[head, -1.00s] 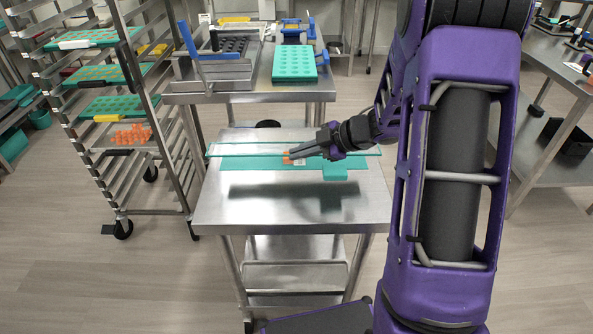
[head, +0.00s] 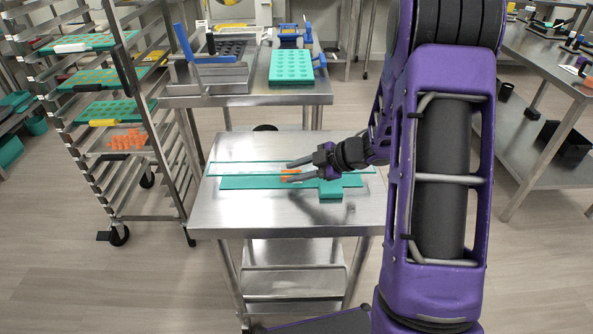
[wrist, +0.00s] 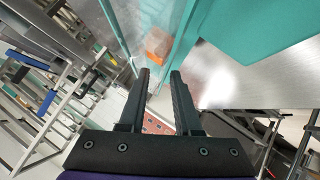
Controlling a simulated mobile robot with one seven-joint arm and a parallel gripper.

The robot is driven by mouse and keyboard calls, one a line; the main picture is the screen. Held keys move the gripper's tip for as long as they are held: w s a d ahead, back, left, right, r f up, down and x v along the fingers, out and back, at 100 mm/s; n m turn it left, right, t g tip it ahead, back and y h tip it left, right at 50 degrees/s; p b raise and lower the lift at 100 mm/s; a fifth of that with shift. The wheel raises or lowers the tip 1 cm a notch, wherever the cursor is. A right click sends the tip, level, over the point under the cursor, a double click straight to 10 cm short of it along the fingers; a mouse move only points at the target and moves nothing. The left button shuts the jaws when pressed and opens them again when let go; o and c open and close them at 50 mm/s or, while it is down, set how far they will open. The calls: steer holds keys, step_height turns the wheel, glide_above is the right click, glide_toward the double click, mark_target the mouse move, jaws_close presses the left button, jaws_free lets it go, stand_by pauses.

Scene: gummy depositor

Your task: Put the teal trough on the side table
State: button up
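The long teal trough (head: 235,183) lies flat across the steel side table (head: 235,216), near its back half. Its teal side also shows in the wrist view (wrist: 250,25). An orange block (head: 291,174) sits at the middle of the trough and also shows in the wrist view (wrist: 157,45). My gripper (head: 286,172) is open at the trough's middle, its fingers spread around the orange block. In the wrist view my fingertips (wrist: 160,74) stand apart with nothing between them, and the orange block is just beyond them.
Behind stands a steel table with a teal mold tray (head: 292,66) and a metal box with a blue handle (head: 205,75). A wheeled rack (head: 120,150) of trays stands at left. The front of the side table is bare. Another steel table (head: 545,60) is at right.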

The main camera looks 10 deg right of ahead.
steer(key=shift+r, duration=0.2)
steer(key=p+v, duration=0.2)
steer(key=v, duration=1)
steer(key=shift+p, duration=0.35)
